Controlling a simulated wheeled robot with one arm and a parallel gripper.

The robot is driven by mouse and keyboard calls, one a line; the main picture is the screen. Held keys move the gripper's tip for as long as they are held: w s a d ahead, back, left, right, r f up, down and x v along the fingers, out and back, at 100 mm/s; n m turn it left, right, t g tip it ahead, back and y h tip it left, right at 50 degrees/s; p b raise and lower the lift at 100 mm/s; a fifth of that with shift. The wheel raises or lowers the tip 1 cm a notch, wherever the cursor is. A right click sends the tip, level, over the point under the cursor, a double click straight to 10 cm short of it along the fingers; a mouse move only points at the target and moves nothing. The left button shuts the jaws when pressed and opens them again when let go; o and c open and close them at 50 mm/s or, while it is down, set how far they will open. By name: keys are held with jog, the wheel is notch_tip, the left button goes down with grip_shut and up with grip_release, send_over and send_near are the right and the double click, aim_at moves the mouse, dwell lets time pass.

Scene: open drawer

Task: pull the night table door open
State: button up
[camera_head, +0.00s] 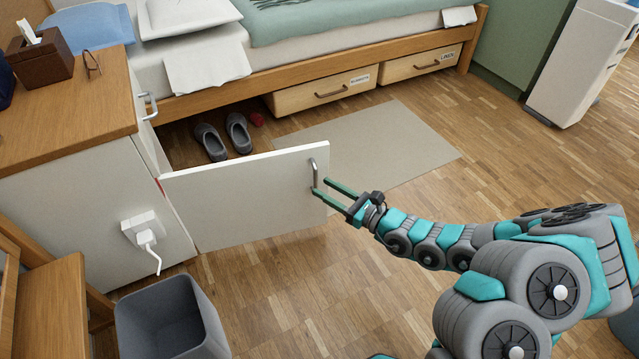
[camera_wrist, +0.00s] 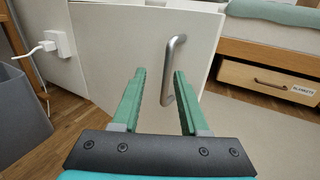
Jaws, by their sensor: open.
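The night table (camera_head: 70,110) stands at the left with a wooden top. Its white door (camera_head: 240,200) is swung open, sticking out to the right from the cabinet; it also fills the middle of the wrist view (camera_wrist: 120,45). The door's metal bar handle (camera_head: 314,172) sits near its free edge. My gripper (camera_head: 326,190) is open at the handle, its two green fingers reaching toward it. In the wrist view the handle (camera_wrist: 174,65) shows upright between or just beyond the fingers (camera_wrist: 158,82); I cannot tell whether they touch it.
A grey bin (camera_head: 170,320) stands below the door at the left. A white plug and socket (camera_head: 143,230) are on the cabinet side. Shoes (camera_head: 225,138) lie behind the door, by the bed's drawers (camera_head: 325,90). A beige mat (camera_head: 380,145) and free wooden floor extend to the right.

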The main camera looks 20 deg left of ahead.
jog(key=shift+p+v, duration=0.3)
jog(key=shift+v, duration=1.7)
jog(key=s+a+r+n+g+p, duration=0.1)
jog(key=s+r+n+g+p, duration=0.1)
jog(key=s+r+n+g, duration=0.55)
jog(key=s+a+r+n+g+p, duration=0.15)
jog(key=s+r+n, duration=0.3)
jog(key=r, duration=0.55)
jog(key=s+d+r+n+g+h+p, duration=0.35)
jog(key=s+d+n+h, duration=0.2)
jog(key=s+n, duration=0.35)
jog(key=s+d+r+t+h+p, duration=0.1)
jog(key=s+d+r+h, duration=0.1)
jog(key=d, duration=0.6)
jog(key=s+d+r+t+h+p, duration=0.1)
jog(key=s+d+h, duration=0.3)
jog(key=d, duration=0.4)
jog(key=s+d+r+n+t+h+p, duration=0.1)
jog(key=s+d+r+t+h+p, duration=0.1)
jog(key=d+h, duration=0.3)
jog(key=s+d, duration=0.1)
jog(key=d, duration=0.2)
jog(key=shift+d+r, duration=0.15)
jog(key=shift+r, duration=0.2)
